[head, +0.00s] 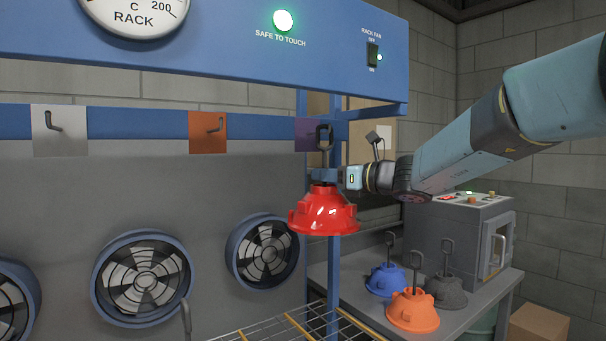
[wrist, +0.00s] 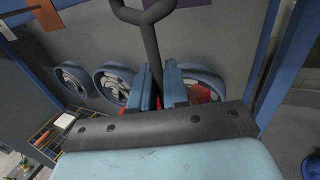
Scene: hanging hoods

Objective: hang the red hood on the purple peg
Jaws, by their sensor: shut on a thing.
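The red hood (head: 322,212) hangs upright below my gripper (head: 323,175), which is shut on its dark stem. The stem's loop (head: 323,133) rises above the fingers in the head view. The purple plate (head: 302,134) is on the blue rail behind the loop; its peg cannot be made out. In the wrist view, my gripper (wrist: 160,88) is closed around the stem, the loop (wrist: 145,12) is at the top, and slivers of red hood (wrist: 206,94) show behind the fingers. I cannot tell how far the loop is from the peg.
A white plate with a peg (head: 59,131) and an orange plate with a peg (head: 208,132) are empty on the rail. Blue (head: 386,279), orange (head: 413,311) and grey (head: 446,289) hoods stand on the bench at right.

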